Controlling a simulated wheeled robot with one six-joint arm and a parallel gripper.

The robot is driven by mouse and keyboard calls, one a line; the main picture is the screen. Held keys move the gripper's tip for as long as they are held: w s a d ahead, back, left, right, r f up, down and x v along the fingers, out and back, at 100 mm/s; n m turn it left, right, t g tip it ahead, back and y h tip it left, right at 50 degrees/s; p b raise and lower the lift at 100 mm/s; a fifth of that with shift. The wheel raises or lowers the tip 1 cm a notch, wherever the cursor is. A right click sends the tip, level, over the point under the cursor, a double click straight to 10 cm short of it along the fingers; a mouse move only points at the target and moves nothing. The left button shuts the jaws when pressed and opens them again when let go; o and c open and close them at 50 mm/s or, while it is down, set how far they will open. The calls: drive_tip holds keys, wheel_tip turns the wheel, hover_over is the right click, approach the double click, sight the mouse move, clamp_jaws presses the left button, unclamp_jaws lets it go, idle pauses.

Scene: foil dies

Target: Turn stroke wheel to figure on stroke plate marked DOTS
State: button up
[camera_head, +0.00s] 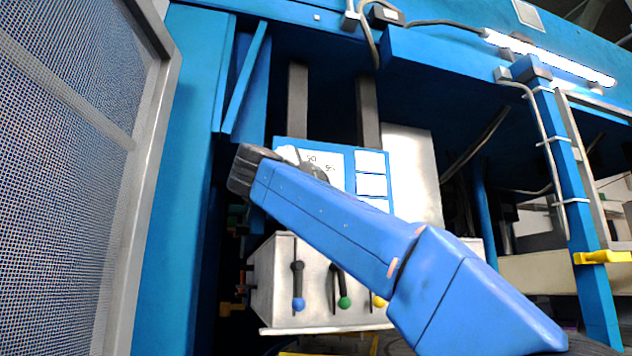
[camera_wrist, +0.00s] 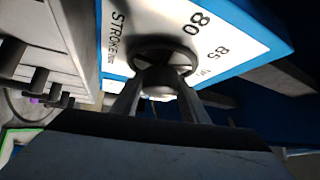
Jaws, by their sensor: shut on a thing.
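The stroke wheel (camera_wrist: 163,50) is a dark spoked handwheel in front of a white dial plate (camera_wrist: 225,30) with a blue border. In the head view the wheel (camera_head: 316,171) shows only in part behind my arm, against the blue panel. White plates (camera_head: 371,185) sit on the panel's right; their writing and the DOTS mark are not legible.
Below the panel a pale box (camera_head: 280,260) carries levers with blue, green and yellow knobs, close under my arm. A mesh guard (camera_head: 65,150) stands at the left. A blue post (camera_head: 570,170) with a yellow bracket stands at the right.

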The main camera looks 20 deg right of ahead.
drive_tip(key=m+g+y, duration=0.1)
drive_tip(key=m+g, duration=0.1)
drive_tip(key=m, duration=0.1)
drive_tip(key=shift+f+m+g+y, duration=0.1)
drive_tip(key=shift+m+g+y, duration=0.3)
drive_tip(key=shift+g+y, duration=0.3)
idle(0.4)
drive_tip(key=o, duration=1)
drive_tip(key=shift+d, duration=0.1)
drive_tip(key=shift+s, duration=0.1)
drive_tip(key=v, duration=1.7)
drive_tip(key=shift+s+f, duration=0.1)
drive_tip(key=shift+s, duration=0.05)
